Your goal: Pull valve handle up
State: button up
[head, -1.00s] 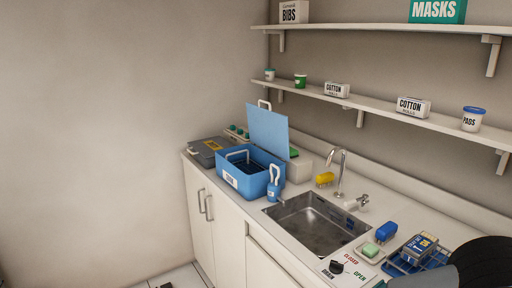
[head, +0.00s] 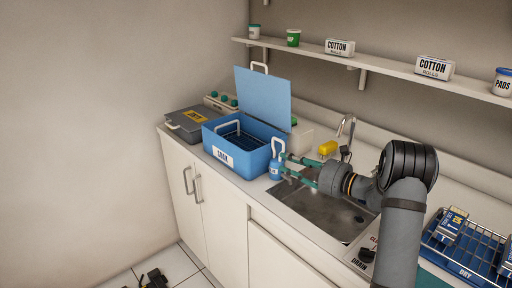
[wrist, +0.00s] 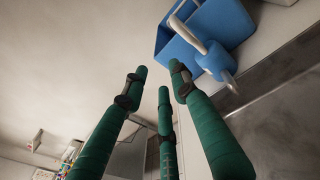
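A black drain knob (head: 367,256) sits on a white label plate at the sink's front right corner; my arm hides part of the plate. I cannot tell for certain which part is the valve handle. My gripper (head: 284,164) reaches left over the metal sink (head: 330,218).
A blue SOAK box (head: 236,160) with its lid raised stands left of the bottle. A grey case (head: 190,122) is farther left. A yellow item (head: 328,147) is behind the sink. Shelves run above.

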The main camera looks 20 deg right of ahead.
jog(key=m+t+h, duration=0.1)
jog(key=m+t, duration=0.1)
send_near(280, 141)
jog(key=p+x, duration=0.1)
jog(key=x, duration=0.4)
jog(key=p+x, duration=0.1)
jog(key=x, duration=0.4)
jog(key=shift+w+d+f, duration=0.1)
jog(key=shift+w+f, duration=0.05)
jog(key=shift+w, duration=0.2)
jog(key=c, duration=0.3)
